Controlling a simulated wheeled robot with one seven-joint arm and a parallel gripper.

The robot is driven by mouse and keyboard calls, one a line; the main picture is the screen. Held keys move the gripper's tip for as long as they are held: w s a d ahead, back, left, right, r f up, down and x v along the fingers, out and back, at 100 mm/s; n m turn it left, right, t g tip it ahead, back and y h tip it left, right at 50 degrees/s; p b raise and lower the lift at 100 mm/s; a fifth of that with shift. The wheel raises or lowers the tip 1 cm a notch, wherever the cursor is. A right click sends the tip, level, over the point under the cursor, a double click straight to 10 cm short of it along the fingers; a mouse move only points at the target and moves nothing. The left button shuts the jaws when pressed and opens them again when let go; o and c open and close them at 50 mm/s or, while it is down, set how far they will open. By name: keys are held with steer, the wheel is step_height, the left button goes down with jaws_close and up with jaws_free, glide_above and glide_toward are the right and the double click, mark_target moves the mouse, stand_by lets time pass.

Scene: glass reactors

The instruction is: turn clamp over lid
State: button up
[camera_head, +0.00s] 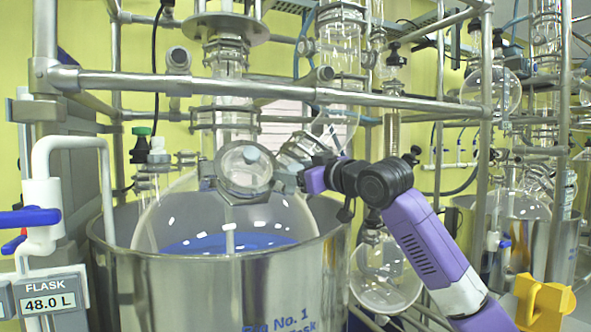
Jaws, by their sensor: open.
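The round glass lid (243,167) sits on the front port of a large glass flask (262,216). A metal clamp ring runs around the lid, and a small grey knob or bar shows near its middle. I cannot tell how the clamp is turned. My gripper (293,181) is at the right edge of the lid, at the end of my purple and black arm. Its jaws are open and look close to the clamp's right side. They are small and partly hidden against the glass behind, so I cannot tell whether they touch it.
The flask holds blue liquid and sits in a wide steel vessel (206,291). A horizontal steel rail (270,91) crosses above the lid, with upright posts at both sides. A white pipe with a blue valve handle (30,217) stands at left. More glassware hangs behind my arm.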

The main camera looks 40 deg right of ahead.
steer(key=c, duration=1.4)
steer(key=shift+o, duration=0.2)
steer(key=shift+a+m, duration=0.1)
steer(key=shift+m, duration=0.2)
steer(key=m+h, duration=0.3)
steer(key=shift+w+a+m, duration=0.1)
steer(key=shift+m, duration=0.2)
steer(key=m+g+h+p, duration=0.1)
steer(key=m+h, duration=0.2)
steer(key=m, duration=0.1)
steer(key=m+g+h+p, duration=0.2)
steer(key=m, duration=0.3)
steer(key=shift+h, duration=0.4)
steer(key=m+g+h+p, duration=0.1)
steer(key=m+g, duration=0.1)
steer(key=m, duration=0.1)
steer(key=m+g+h+p, duration=0.1)
steer(key=m+g, duration=0.1)
steer(key=m, duration=0.1)
steer(key=shift+d+m+g, duration=0.2)
steer(key=shift+m+g, duration=0.1)
steer(key=shift+m, duration=0.1)
steer(key=shift+d+m+g+p, duration=0.1)
steer(key=shift+m+g+p, duration=0.55)
steer(key=shift+m+g, duration=0.85)
steer(key=shift+s+f+m, duration=0.1)
steer(key=shift+s+m, duration=0.1)
steer(key=shift+m, duration=0.2)
